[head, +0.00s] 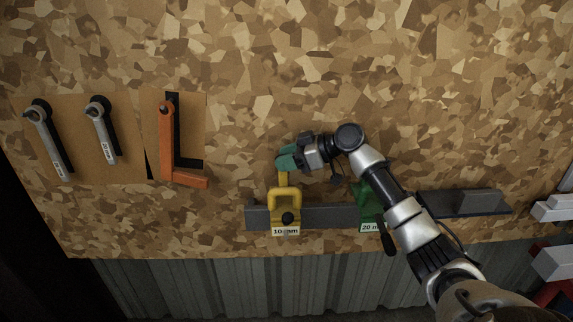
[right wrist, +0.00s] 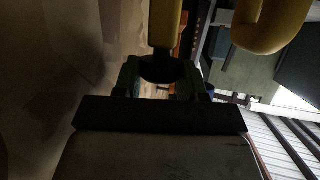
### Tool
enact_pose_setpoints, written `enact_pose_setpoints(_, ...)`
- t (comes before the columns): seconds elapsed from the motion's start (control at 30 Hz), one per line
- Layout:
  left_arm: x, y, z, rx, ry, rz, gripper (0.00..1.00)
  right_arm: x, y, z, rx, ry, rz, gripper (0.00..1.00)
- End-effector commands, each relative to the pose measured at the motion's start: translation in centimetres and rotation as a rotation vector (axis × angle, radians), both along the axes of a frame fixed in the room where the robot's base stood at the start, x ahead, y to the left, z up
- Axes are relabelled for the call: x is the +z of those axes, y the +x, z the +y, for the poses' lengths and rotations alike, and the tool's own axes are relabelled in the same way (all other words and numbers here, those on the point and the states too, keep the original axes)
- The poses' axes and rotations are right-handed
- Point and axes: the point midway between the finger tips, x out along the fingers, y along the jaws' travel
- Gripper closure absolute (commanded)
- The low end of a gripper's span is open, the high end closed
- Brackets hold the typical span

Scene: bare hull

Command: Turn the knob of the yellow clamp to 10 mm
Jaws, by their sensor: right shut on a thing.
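The yellow clamp (head: 285,197) sits on a dark grey bar in the head view, with a white label (head: 285,231) reading 10 mm below it. A black round part (head: 288,218) shows on its lower front. A yellow stem rises from its top to my right gripper (head: 286,161), which has green fingers. In the right wrist view the yellow stem (right wrist: 165,22) ends in a dark round knob (right wrist: 162,68) between the fingers of my right gripper (right wrist: 162,84). It is shut on this knob. The knob's turn and any scale cannot be read. My left gripper is not in view.
A green clamp (head: 368,205) with a 20 mm label (head: 370,227) sits right of the yellow one, partly behind my right arm. The grey bar (head: 323,214) runs between them. Two wrenches (head: 48,142) and an orange square (head: 171,150) hang at left. The upper board is clear.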

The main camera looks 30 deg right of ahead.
Motion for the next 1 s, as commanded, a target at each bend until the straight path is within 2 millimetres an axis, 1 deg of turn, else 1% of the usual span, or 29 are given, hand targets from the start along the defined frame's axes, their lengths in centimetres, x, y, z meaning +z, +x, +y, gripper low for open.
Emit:
enact_pose_setpoints(0.17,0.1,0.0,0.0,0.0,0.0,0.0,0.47,0.0,0.0,-0.1,-0.002,-0.002,0.001,0.83)
enact_pose_setpoints(0.2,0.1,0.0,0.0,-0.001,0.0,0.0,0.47,0.0,0.0,-0.1,-0.002,-0.002,0.001,0.55)
enact_pose_setpoints(0.33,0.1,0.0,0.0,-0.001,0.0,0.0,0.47,0.0,0.0,-0.1,-0.003,-0.001,0.001,0.35)
enact_pose_setpoints(0.37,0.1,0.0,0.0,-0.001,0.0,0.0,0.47,0.0,0.0,-0.1,-0.003,-0.001,0.001,0.33)
enact_pose_setpoints(0.6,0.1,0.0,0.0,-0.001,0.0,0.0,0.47,0.0,0.0,-0.1,-0.003,-0.001,0.001,0.33)
enact_pose_setpoints(0.7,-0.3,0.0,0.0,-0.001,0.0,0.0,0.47,0.1,-0.3,-0.4,-0.004,-0.001,0.0,0.33)
enact_pose_setpoints(0.83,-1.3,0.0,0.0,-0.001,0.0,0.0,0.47,0.6,-1.6,-1.7,-0.005,-0.004,-0.001,0.33)
enact_pose_setpoints(1.0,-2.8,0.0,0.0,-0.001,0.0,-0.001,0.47,1.8,-3.9,-3.9,-0.005,-0.004,0.0,0.33)
